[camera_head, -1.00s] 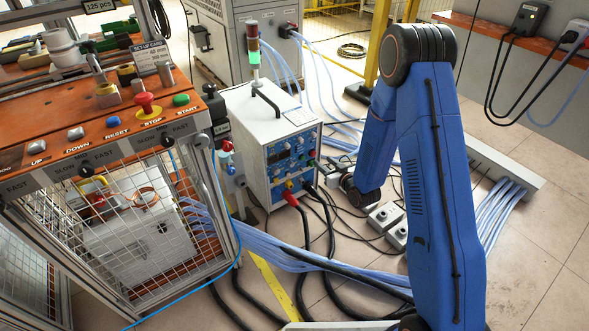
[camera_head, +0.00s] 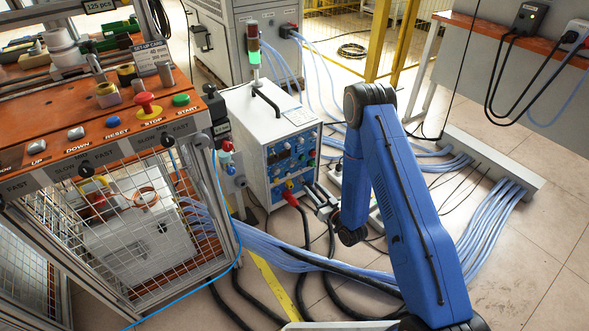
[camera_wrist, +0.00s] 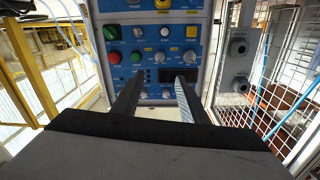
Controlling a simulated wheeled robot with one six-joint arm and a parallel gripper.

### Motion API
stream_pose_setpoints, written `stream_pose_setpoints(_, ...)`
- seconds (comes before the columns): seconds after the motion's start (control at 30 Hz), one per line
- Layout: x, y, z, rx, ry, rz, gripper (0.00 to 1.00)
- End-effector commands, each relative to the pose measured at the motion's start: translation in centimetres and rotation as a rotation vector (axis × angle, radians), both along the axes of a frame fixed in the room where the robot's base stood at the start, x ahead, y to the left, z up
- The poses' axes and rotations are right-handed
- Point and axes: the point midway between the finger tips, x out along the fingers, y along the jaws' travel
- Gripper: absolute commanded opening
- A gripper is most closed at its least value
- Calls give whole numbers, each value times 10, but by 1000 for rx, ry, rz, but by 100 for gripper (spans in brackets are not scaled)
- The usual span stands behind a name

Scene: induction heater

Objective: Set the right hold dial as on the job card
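The heater (camera_head: 270,125) is a white box with a blue control panel (camera_head: 292,158) of coloured buttons, dials and a dark display. In the wrist view the panel (camera_wrist: 155,32) fills the middle and appears upside down. Small dials (camera_wrist: 143,94) sit in its lower row there; their labels and pointer settings are too small to read, so I cannot tell which is the right hold dial. My gripper (camera_wrist: 157,82) is open and empty, its two dark fingers pointing at the panel, apparently apart from it. A white set-up card (camera_head: 152,55) stands on the orange bench; its text is mostly illegible.
The orange bench (camera_head: 60,95) with buttons and a mesh cage is left of the heater. Black hoses and blue cables (camera_head: 300,258) lie on the floor in front. A cable trunk (camera_head: 490,160) is at right. A grey switch box (camera_wrist: 237,45) sits beside the panel.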

Motion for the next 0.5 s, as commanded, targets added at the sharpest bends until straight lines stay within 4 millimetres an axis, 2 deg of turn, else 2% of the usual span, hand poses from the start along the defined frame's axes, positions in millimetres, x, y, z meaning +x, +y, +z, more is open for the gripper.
stream_pose_setpoints(0.5,77,49,1,0,-1,0,40)
